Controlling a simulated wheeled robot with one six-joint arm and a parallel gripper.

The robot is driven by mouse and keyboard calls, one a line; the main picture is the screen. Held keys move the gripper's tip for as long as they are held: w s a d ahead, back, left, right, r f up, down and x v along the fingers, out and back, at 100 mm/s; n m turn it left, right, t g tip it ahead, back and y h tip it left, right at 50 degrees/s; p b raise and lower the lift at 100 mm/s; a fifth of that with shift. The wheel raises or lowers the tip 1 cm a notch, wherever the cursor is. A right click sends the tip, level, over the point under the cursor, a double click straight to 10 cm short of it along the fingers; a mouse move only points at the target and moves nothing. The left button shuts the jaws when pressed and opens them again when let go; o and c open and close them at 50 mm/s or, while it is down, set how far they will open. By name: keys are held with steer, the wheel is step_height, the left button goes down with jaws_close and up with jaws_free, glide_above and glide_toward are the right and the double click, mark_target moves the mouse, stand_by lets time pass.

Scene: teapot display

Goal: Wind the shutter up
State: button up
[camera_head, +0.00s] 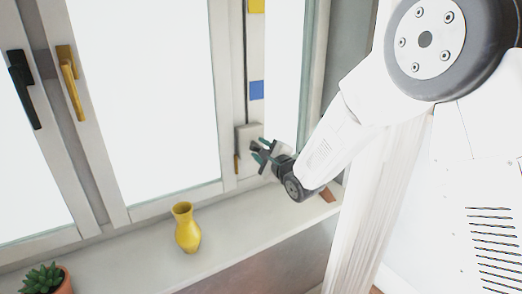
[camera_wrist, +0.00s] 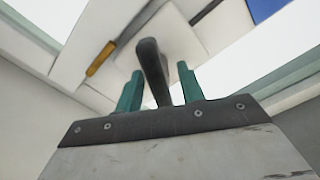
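A pale winder box (camera_head: 243,135) is fixed low on the window frame, with a thin dark rod or cord (camera_head: 244,60) running up from it. In the wrist view a dark grey crank handle (camera_wrist: 152,65) sticks out from the pale box (camera_wrist: 185,35). My gripper (camera_head: 262,152) is at the box in the head view. Its two teal fingers (camera_wrist: 160,88) stand on either side of the handle's near end, with gaps showing, so it looks open. The head view is too small to show contact. I cannot make out the shutter itself.
A yellow vase (camera_head: 187,230) and a potted succulent (camera_head: 45,280) stand on the sill (camera_head: 235,228). A black window handle (camera_head: 24,88) and a yellow window handle (camera_head: 71,82) are at left. A small yellow-orange lever (camera_wrist: 100,58) sits beside the box. A blue square (camera_head: 256,90) is above.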

steer(key=v, duration=0.7)
steer(key=shift+s+d, duration=0.2)
steer(key=shift+s, duration=0.15)
